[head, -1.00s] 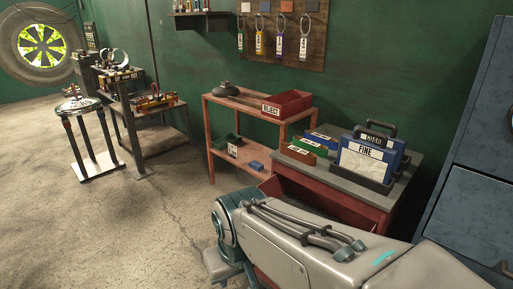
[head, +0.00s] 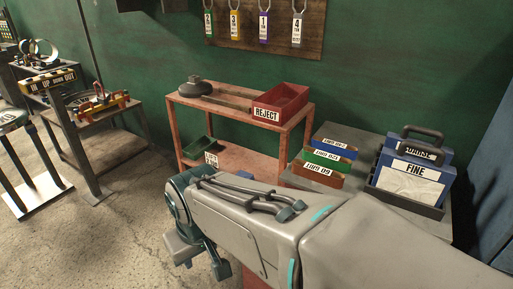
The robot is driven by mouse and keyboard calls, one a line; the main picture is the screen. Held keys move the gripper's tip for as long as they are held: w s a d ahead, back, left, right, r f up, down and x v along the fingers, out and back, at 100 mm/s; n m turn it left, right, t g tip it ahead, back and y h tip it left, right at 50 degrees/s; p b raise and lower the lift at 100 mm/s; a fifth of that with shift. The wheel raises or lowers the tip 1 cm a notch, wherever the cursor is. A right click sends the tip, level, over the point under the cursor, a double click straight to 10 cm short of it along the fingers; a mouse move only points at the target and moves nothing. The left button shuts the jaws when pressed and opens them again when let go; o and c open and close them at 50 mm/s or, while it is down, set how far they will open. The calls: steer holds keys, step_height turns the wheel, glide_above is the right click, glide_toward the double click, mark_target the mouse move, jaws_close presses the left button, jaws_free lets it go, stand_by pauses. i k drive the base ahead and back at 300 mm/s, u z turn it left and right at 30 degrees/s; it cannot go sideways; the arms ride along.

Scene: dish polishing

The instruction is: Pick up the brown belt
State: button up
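A low brown piece (head: 317,175) with a white label lies at the front of a row on the grey bench top, in the right half of the head view. It is the only brown candidate for the belt that I can pick out; I cannot make out its full shape. A green piece (head: 329,160) and a blue piece (head: 341,143) with similar labels stand right behind it. My arm crosses the lower middle, in front of the bench. The end of my arm, with my gripper (head: 203,258), points down at lower left, apart from the brown piece. Its fingers are not clear.
Right of the row, a dark tray (head: 406,203) holds blue cases labelled FINE (head: 410,178) and COARSE (head: 428,151). A red shelf (head: 222,116) with a red REJECT bin (head: 281,103) stands behind.

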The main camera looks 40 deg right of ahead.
mark_target(322, 175)
steer(key=i, duration=2.1)
steer(key=z, duration=3.8)
steer(key=i, duration=0.5)
steer(key=z, duration=0.05)
